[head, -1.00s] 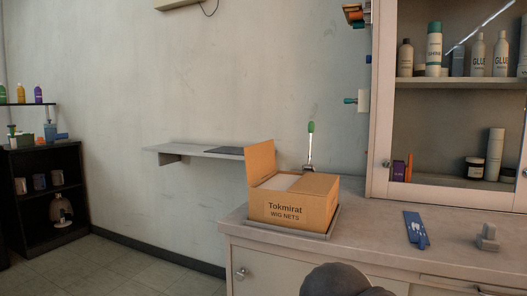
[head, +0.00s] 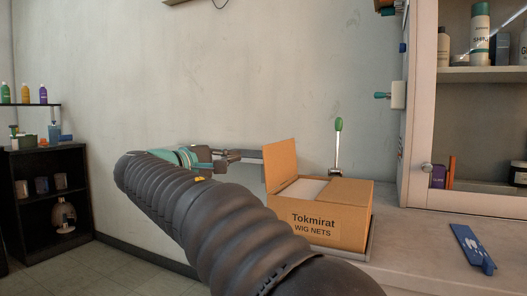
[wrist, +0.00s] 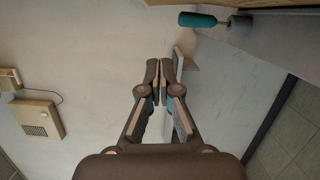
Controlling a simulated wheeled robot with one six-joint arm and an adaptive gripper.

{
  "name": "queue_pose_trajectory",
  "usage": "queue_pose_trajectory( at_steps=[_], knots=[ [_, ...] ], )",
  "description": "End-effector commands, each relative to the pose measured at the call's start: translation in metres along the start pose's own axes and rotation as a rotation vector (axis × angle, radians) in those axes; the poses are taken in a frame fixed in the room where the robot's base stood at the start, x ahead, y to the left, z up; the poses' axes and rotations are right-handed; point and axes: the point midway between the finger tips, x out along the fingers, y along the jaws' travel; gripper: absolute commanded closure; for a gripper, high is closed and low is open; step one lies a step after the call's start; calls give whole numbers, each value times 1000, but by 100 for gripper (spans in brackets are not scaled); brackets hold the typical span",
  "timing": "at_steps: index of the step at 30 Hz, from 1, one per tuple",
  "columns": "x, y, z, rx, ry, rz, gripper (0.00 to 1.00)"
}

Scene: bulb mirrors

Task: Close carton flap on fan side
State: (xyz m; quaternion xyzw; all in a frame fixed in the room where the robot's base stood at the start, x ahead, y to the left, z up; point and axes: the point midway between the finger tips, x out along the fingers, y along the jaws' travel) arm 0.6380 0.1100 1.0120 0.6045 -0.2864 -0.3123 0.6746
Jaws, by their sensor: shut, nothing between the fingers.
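The cardboard carton labelled "Tokmirat WIG NETS" (head: 312,236) sits on the counter in the head view. Its left flap (head: 281,164) stands up, leaning slightly outward. Its right flap (head: 349,192) lies flat, and a pale surface shows in the opening between them. My gripper (head: 258,156) is left of the raised flap, at about its height, with its tips near the flap's left edge; I cannot tell whether they touch. In the wrist view the fingers (wrist: 160,70) are shut together and empty. No fan can be made out.
A green-handled lever (head: 338,138) stands behind the carton. A wall cabinet (head: 417,145) rises on the right. A blue flat item (head: 470,246) lies on the counter (head: 420,250). A dark shelf unit (head: 45,190) stands far left. The wrist view shows a beige vented box (wrist: 38,117).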

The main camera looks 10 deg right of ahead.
Motion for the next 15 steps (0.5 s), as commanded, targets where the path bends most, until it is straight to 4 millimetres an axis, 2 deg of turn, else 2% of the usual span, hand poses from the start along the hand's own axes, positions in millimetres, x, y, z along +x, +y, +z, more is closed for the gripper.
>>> queue_pose_trajectory(
  at_steps=[3,7,15],
  knots=[
    [1,5,-4,1,-2,19,100],
    [14,5,-5,0,-1,19,100],
    [62,6,-5,0,0,17,100]
  ],
)
